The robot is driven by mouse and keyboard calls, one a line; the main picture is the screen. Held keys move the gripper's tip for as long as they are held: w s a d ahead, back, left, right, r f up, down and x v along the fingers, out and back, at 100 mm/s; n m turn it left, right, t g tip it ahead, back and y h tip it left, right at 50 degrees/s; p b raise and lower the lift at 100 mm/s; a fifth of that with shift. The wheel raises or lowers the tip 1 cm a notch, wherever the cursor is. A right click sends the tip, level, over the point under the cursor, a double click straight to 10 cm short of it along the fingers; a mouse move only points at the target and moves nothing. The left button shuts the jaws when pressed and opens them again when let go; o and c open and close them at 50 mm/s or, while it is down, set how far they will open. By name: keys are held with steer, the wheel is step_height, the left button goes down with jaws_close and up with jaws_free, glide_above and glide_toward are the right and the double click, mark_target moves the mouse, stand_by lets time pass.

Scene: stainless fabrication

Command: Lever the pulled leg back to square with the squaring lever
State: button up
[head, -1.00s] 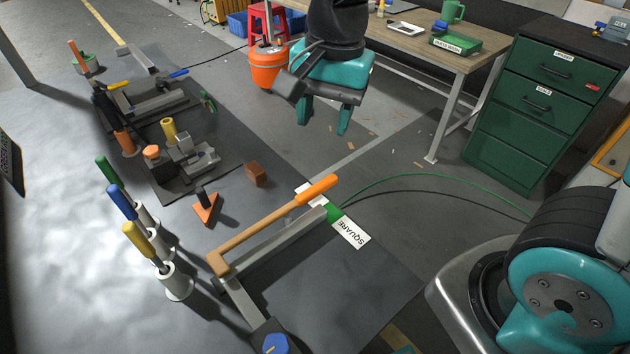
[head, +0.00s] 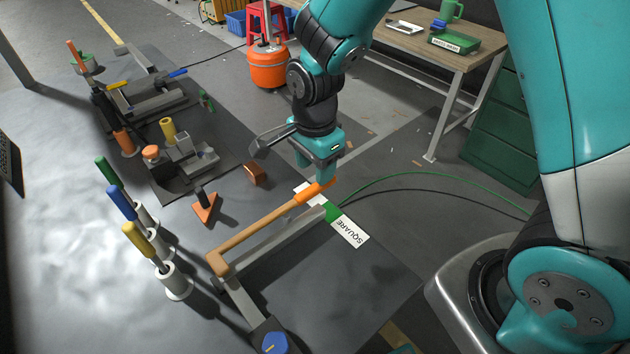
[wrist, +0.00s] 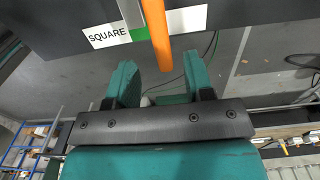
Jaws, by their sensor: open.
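The squaring lever (head: 255,228), a tan bar with an orange grip (head: 312,193), lies along the grey metal leg (head: 275,235) of the frame on the dark plate. Its hooked end is at the leg's near-left corner. The leg's free end is beside the green mark (head: 332,211) on the white SQUARE label (head: 350,232). My gripper (head: 324,178) is open and points down at the end of the orange grip. In the wrist view, the grip (wrist: 160,42) lies ahead of my open fingers (wrist: 163,78), roughly in line with the gap. Contact cannot be told.
Three tools with green, blue and yellow handles (head: 138,232) stand in white holders at left. An orange wedge-like piece (head: 205,212) and a brown block (head: 257,175) lie behind the lever. A clamp fixture (head: 190,158) is farther back. A workbench (head: 430,48) stands at back right.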

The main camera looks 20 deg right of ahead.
mark_target(315, 186)
step_height(315, 186, down, 5)
steer(key=shift+f, duration=0.1)
stand_by(0.3)
